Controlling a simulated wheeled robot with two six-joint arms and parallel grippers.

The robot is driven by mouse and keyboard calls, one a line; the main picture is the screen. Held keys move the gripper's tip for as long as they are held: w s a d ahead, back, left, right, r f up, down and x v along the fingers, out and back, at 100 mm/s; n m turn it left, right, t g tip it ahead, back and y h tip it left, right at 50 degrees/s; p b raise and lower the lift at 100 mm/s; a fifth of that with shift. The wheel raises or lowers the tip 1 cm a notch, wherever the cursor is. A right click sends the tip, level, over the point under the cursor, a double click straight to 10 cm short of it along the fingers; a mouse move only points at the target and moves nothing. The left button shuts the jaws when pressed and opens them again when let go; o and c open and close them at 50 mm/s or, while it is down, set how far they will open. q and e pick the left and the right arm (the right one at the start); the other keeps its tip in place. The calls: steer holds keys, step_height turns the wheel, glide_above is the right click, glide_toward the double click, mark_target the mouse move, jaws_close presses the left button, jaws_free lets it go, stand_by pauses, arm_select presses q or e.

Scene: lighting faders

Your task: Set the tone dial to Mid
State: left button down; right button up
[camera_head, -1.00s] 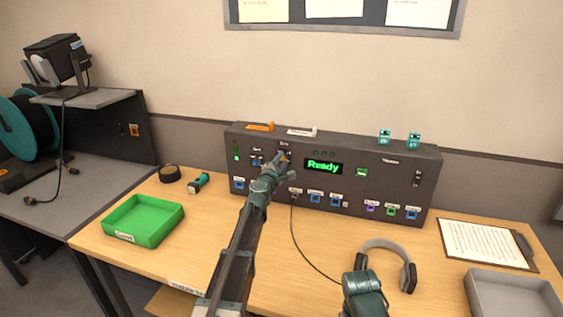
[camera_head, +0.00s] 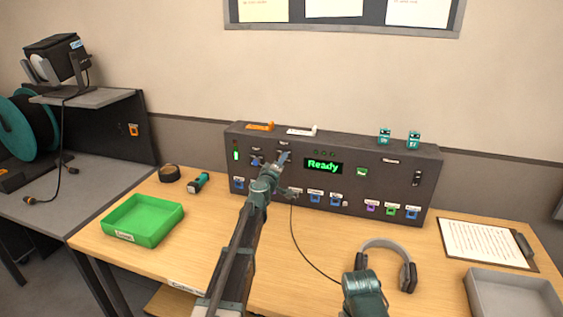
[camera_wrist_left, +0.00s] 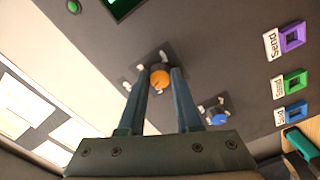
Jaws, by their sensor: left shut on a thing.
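The orange dial (camera_wrist_left: 160,79) on the console front shows in the left wrist view, with small white marks around it. My left gripper (camera_wrist_left: 159,76) is shut on this dial, one finger on each side. In the head view my left gripper (camera_head: 285,157) is at the upper left of the dark console (camera_head: 385,160) and hides the dial. The labels near it are too small to read, so which mark the dial points to cannot be told. A blue dial (camera_wrist_left: 218,119) is beside it; it also shows in the head view (camera_head: 256,161).
The green display (camera_head: 323,167) reads "Ready". Several coloured sockets line the console's lower edge. A green tray (camera_head: 143,236), headphones (camera_head: 385,244), a clipboard (camera_head: 486,244) and a grey tray (camera_head: 514,305) are on the table. A cable hangs from the console.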

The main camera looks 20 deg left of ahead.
arm_select(q)
steer(key=m, duration=1.2)
steer(key=shift+s+f, duration=0.1)
stand_by(0.4)
steer(key=c, duration=0.6)
jaws_free()
steer(key=shift+a, duration=0.1)
steer(key=s, duration=1.3)
steer(key=shift+s+a, duration=0.2)
steer(key=shift+s, duration=0.15)
steer(key=shift+d, duration=0.1)
